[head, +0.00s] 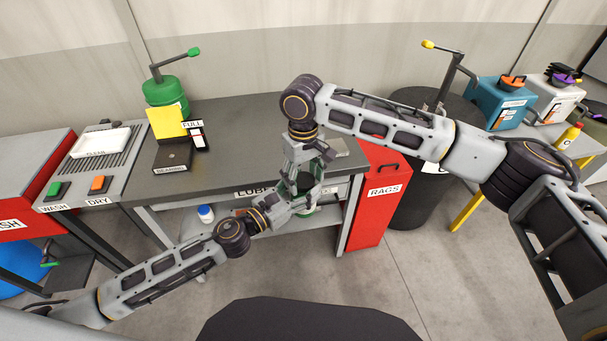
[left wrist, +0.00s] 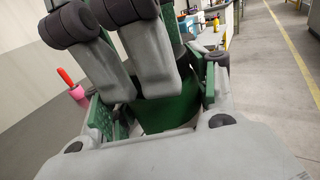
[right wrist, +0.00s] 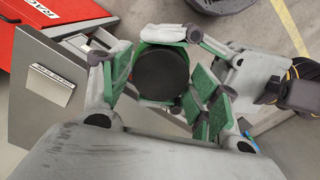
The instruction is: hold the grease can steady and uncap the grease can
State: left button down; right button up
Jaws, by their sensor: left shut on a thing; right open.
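The grease can is a green cylinder with a wide black cap. The green body (left wrist: 168,110) shows between my left gripper's fingers in the left wrist view. The cap (right wrist: 161,75) faces up to the right wrist camera. My left gripper (head: 296,198) is shut on the can and holds it in front of the workbench edge. My right gripper (head: 304,177) points down from above, open, with its green-padded fingers on both sides of the cap. I cannot tell whether the pads touch it. The fingers hide much of the can in the head view.
The dark workbench (head: 235,130) lies behind, with a green oil can (head: 165,92) and a black bearing box (head: 172,157). A red rags bin (head: 372,205) stands right of the bench, close to my right arm.

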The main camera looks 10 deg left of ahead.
jog(key=c, duration=0.9)
jog(key=shift+o, duration=0.2)
jog(key=shift+d+n, duration=0.1)
jog(key=shift+n, duration=1.6)
jog(key=o, duration=1.1)
jog(key=shift+r, duration=0.15)
jog(key=shift+r, duration=2.15)
